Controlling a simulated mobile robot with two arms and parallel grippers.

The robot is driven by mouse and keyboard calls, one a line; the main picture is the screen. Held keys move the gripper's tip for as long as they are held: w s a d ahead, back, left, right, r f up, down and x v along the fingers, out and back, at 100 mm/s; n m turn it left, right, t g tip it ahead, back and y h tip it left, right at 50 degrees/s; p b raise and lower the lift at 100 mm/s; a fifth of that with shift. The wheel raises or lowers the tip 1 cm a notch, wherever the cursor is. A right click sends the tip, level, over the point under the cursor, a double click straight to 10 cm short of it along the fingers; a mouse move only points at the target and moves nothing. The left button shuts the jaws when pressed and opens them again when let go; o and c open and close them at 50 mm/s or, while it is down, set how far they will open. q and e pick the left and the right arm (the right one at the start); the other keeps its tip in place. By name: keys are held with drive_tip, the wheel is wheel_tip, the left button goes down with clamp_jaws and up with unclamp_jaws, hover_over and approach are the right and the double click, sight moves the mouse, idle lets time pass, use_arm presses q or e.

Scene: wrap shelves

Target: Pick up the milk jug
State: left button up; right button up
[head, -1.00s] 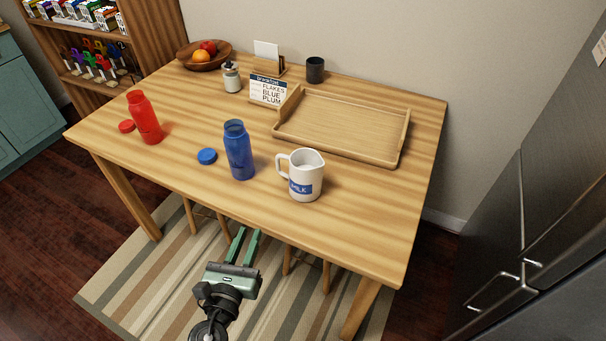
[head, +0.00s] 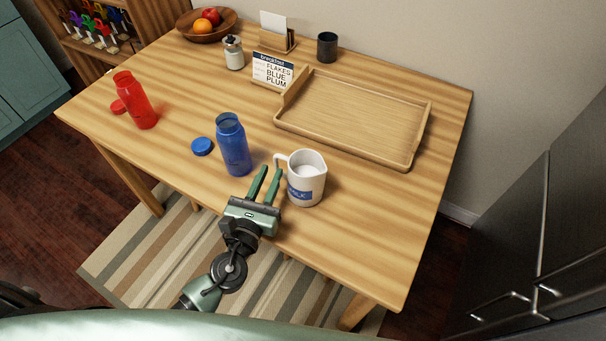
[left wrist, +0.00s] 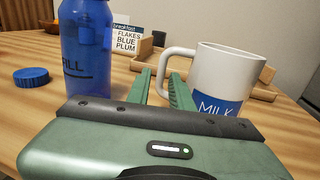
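The white milk jug (head: 308,180) with a blue MILK label stands upright near the front of the table, its handle (head: 279,160) toward the left. My left gripper (head: 269,170) is open, its two green fingers reaching toward the handle from the front. In the left wrist view the jug (left wrist: 226,75) is at the right, and its handle shows beyond and partly behind the gripper's (left wrist: 160,75) fingers. I cannot tell whether the handle lies between them. The jug rests on the table. My right gripper is not in view.
A blue bottle (head: 234,148) stands close left of the gripper, with a blue lid (head: 202,146) beside it. A red bottle (head: 138,103) is further left. A wooden tray (head: 355,112) lies behind the jug, with a breakfast card (head: 272,72) near it. The table's right front is clear.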

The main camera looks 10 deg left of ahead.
sight(275, 164)
use_arm(q)
drive_tip(key=w, duration=0.4)
drive_tip(key=shift+d+r+p, duration=0.1)
drive_tip(key=shift+d+p, duration=0.25)
drive_tip(key=shift+p, duration=0.05)
drive_tip(key=shift+w, duration=0.2)
clamp_jaws()
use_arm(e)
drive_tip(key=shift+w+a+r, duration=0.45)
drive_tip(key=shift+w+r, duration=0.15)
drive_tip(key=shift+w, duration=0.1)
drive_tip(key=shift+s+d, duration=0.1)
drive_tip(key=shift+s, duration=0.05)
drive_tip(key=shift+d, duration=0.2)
use_arm(q)
drive_tip(key=shift+r, duration=0.1)
